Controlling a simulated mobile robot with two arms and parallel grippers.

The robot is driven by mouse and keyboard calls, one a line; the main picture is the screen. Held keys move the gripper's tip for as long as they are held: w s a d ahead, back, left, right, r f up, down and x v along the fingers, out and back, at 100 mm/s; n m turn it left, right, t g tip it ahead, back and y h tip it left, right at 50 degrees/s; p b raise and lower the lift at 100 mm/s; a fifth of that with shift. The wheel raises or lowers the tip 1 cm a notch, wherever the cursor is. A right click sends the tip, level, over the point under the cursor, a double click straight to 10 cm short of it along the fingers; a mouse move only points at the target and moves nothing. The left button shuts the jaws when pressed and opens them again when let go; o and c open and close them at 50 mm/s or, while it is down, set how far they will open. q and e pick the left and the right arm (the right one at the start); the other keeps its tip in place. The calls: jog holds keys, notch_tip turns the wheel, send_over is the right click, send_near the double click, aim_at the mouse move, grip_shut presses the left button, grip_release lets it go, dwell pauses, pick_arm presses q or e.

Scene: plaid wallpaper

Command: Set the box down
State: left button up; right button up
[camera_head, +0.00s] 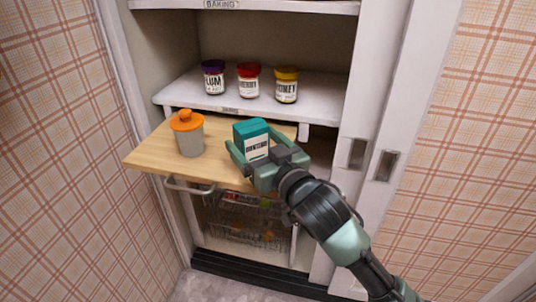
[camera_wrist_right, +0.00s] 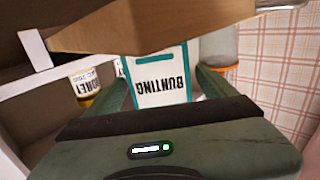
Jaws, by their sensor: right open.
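A teal box (camera_head: 250,130) with a white label stands upright on the pull-out wooden board (camera_head: 150,159). My right gripper (camera_head: 251,137) reaches in from the lower right, with its fingers apart on either side of the box. In the right wrist view, the box (camera_wrist_right: 160,78) appears upside down between the two green fingers, against the wooden board (camera_wrist_right: 150,26). I cannot tell whether a finger touches it. My left gripper is not in view.
A grey canister with an orange lid (camera_head: 188,135) stands on the board, left of the box. Three jars, purple-lidded (camera_head: 213,78), red-lidded (camera_head: 248,81) and yellow-lidded (camera_head: 286,86), stand on the shelf above. A wire basket (camera_head: 240,217) is below. White door panels (camera_head: 370,130) flank the right.

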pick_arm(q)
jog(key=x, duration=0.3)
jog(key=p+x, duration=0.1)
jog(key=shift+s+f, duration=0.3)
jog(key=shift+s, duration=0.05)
pick_arm(e)
jog(key=v, duration=1.1)
